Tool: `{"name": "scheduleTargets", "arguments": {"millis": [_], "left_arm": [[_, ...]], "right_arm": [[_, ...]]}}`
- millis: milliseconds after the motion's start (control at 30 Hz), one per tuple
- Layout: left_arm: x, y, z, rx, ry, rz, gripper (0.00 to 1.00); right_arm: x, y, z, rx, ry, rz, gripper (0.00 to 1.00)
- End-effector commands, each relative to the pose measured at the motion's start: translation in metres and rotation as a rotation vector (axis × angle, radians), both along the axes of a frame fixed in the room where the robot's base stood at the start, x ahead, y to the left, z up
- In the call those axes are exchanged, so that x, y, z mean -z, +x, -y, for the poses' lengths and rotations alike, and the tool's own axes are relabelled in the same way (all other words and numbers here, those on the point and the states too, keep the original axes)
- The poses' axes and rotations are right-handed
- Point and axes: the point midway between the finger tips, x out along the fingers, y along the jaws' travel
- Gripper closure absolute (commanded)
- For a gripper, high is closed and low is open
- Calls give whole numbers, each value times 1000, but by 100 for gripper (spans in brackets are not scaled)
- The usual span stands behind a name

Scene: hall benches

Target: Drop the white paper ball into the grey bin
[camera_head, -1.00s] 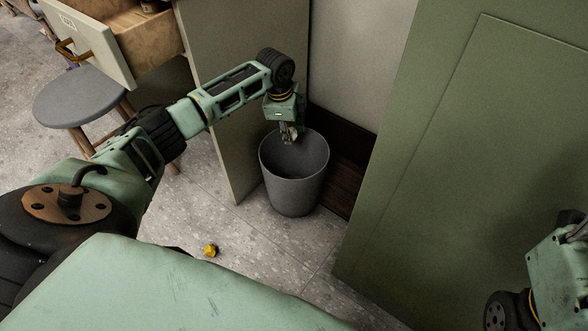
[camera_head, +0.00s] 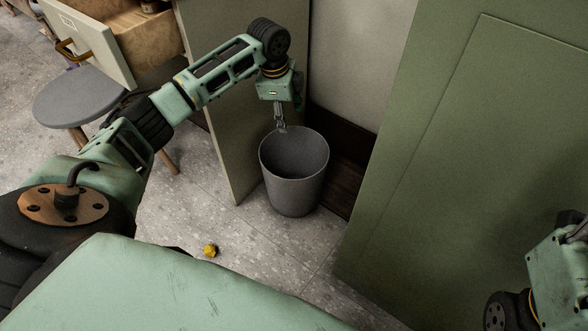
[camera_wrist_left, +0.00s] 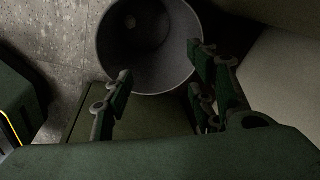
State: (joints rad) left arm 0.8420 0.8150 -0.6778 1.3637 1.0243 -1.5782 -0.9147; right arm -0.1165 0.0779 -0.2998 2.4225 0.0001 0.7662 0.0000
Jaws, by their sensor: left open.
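The grey bin (camera_head: 294,180) stands upright on the floor against the wall. My left gripper (camera_head: 281,129) hangs over the bin's back left rim, pointing down. In the left wrist view its fingers (camera_wrist_left: 162,64) are spread with nothing between them, and the bin (camera_wrist_left: 180,75) opens beyond them.
A small yellow crumpled thing (camera_head: 210,250) lies on the floor left of the bin. A beige panel (camera_head: 225,110) stands close on the bin's left, a large green cabinet (camera_head: 470,170) on its right. A grey stool (camera_head: 80,97) and an open drawer (camera_head: 95,40) are at upper left.

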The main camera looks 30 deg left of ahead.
Motion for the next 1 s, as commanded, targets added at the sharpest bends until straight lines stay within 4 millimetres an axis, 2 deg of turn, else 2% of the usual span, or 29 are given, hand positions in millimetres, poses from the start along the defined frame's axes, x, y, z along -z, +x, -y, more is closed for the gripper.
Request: {"name": "scheduleTargets", "arguments": {"millis": [100, 300, 1000], "left_arm": [[-23, -3, -1, -1, 1, 4, 48], [-42, -7, -2, 0, 1, 0, 48], [-44, -8, -2, -1, 1, 0, 48]], "right_arm": [[0, 0, 0, 0, 0, 0, 60], [0, 0, 0, 0, 0, 0, 60], [0, 0, 0, 0, 0, 1, 60]]}}
